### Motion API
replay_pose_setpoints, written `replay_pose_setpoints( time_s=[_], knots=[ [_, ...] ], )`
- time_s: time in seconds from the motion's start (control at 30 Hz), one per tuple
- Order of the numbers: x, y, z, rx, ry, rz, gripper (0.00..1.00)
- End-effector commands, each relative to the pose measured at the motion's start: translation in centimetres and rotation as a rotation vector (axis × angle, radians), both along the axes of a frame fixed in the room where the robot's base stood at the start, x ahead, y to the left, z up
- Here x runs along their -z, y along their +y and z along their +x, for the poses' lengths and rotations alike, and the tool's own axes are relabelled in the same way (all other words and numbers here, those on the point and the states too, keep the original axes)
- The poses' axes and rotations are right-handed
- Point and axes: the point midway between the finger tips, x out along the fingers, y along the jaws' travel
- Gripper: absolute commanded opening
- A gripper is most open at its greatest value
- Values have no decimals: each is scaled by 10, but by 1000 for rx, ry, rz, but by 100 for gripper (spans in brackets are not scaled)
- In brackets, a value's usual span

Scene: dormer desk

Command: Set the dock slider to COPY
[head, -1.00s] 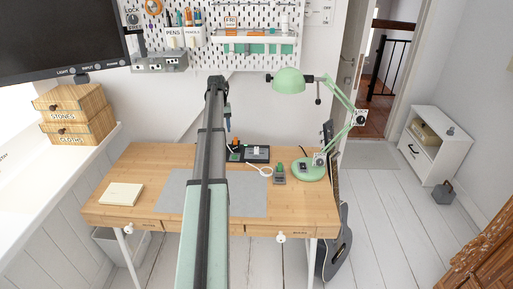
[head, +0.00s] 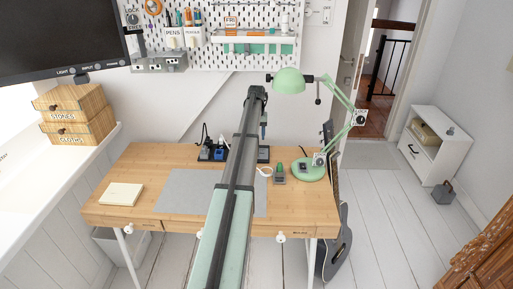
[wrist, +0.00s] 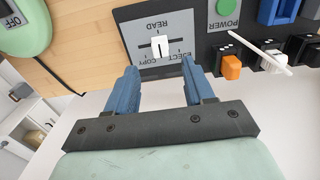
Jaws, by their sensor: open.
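In the wrist view the dock (wrist: 128,16) has a grey label plate (wrist: 186,27) with upside-down lettering READ, EJECT and COPY. A white slider knob (wrist: 160,43) stands near the middle of its slot, in line with READ; COPY lies to the left and EJECT to the right. My gripper (wrist: 160,75) is open and empty, its two blue fingers spread just below the knob in the picture, apart from it. In the head view my arm hides much of the dock (head: 263,155), and my gripper (head: 264,130) is above it.
A green POWER button (wrist: 227,6), orange plug (wrist: 231,66) and white stick-like piece (wrist: 262,50) are right of the plate. The green lamp base (wrist: 22,25) is at the left. In the head view, a notepad (head: 121,194) lies left of the grey mat (head: 180,190).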

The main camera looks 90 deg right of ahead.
Motion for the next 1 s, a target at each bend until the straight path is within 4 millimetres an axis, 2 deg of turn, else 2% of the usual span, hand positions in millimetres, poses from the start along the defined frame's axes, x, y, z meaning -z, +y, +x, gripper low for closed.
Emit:
replay_pose_setpoints(
  time_s=[0.2,0.4,0.6,0.9,1.0],
  knots=[
    [37,0,0,0,0,1,53],
    [60,0,0,0,0,1,53],
    [70,0,0,0,0,-1,53],
    [71,0,0,0,0,-1,53],
    [71,0,0,0,0,-1,43]
  ],
)
